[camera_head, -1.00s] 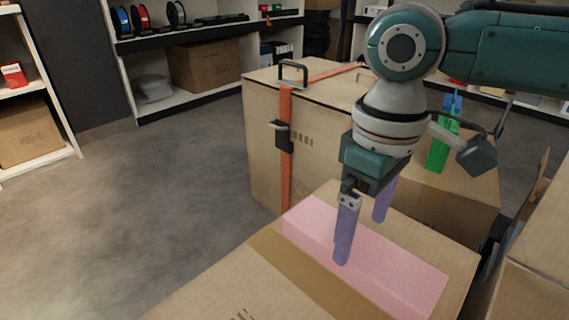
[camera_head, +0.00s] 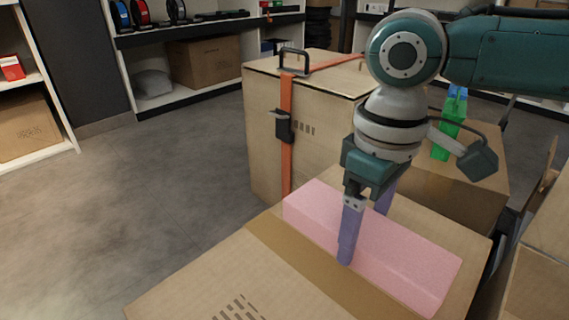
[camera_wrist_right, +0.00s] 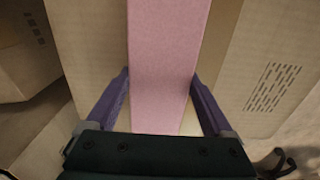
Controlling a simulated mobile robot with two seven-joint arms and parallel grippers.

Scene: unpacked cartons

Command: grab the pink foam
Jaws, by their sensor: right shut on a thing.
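The pink foam (camera_head: 400,255) is a long pink block lying along the top of a cardboard carton (camera_head: 215,275) in the head view. My right gripper (camera_head: 366,228) comes down from above, with one purple finger on the near side of the foam and the other on the far side, partly hidden. It is shut on the foam near its middle. In the right wrist view the foam (camera_wrist_right: 165,70) runs up between the two purple fingers (camera_wrist_right: 160,100), which press near its sides. My left gripper is in neither view.
A tall carton (camera_head: 260,130) with an orange strap and a black handle stands behind the foam. Another carton (camera_head: 455,185) with green and blue items (camera_head: 449,130) is at the right. Shelves (camera_head: 190,35) line the back. Open floor (camera_head: 150,190) lies at the left.

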